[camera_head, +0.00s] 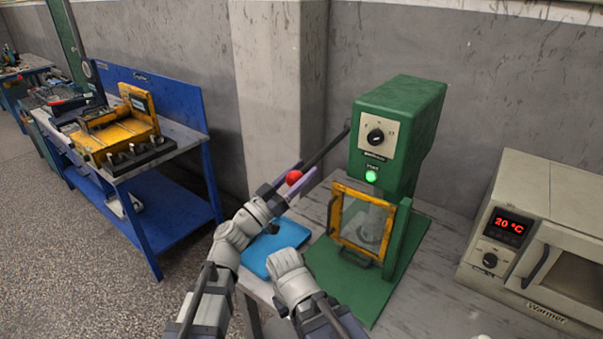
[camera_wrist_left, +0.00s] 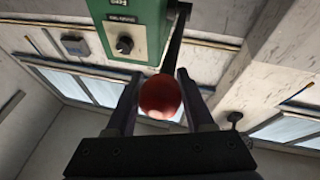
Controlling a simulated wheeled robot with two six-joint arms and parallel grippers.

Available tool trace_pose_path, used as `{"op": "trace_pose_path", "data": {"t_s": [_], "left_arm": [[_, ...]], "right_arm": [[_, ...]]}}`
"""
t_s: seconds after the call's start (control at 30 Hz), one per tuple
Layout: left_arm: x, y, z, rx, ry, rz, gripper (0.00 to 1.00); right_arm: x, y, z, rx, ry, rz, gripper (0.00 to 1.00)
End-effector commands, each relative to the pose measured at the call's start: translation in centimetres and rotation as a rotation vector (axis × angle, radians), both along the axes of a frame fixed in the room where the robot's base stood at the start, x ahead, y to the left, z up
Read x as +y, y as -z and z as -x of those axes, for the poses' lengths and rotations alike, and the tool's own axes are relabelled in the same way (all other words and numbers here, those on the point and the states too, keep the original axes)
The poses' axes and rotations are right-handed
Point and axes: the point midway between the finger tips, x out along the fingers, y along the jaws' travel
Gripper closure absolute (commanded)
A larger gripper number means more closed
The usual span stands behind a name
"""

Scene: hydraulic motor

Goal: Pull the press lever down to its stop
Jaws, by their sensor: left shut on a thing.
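The green press (camera_head: 400,135) stands on the table with its lever (camera_head: 325,150) sticking out to the left of its head and sloping downward to a red ball knob (camera_head: 294,177). My left gripper (camera_head: 294,182) is shut on the red knob, with a finger on either side of it. In the left wrist view the knob (camera_wrist_left: 161,97) sits between the two fingers (camera_wrist_left: 160,100), and the dark lever (camera_wrist_left: 176,40) runs up beside the green press head (camera_wrist_left: 130,30). A green light glows on the press front.
A yellow-framed guard door (camera_head: 361,258) covers the front of the press. A blue mat or tray (camera_head: 262,250) lies left of the press base, partly behind my arm. A warmer (camera_head: 540,240) reading 20 °C stands at right. A blue workbench (camera_head: 150,200) is at left.

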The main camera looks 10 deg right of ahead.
Motion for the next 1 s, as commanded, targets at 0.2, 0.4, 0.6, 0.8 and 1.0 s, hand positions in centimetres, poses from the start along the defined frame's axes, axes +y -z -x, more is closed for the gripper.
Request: {"op": "trace_pose_path", "data": {"t_s": [0.2,0.4,0.6,0.8,1.0], "left_arm": [[0.0,0.0,0.5,-0.004,0.006,-0.003,1.00],[0.0,0.0,0.5,-0.004,0.006,-0.003,0.37],[0.0,0.0,0.3,-0.002,0.003,-0.002,0.18],[0.0,0.1,0.2,-0.002,0.002,-0.001,0.18],[1.7,1.1,1.4,-0.002,-0.001,-0.002,0.18]], "right_arm": [[0.0,0.0,0.0,0.000,0.000,0.000,1.00],[0.0,0.0,0.0,0.000,0.000,0.000,1.00],[0.0,0.0,0.0,0.000,0.000,0.000,1.00],[0.0,0.0,0.0,0.000,0.000,0.000,1.00],[0.0,1.1,0.0,0.000,0.000,0.000,1.00]]}}
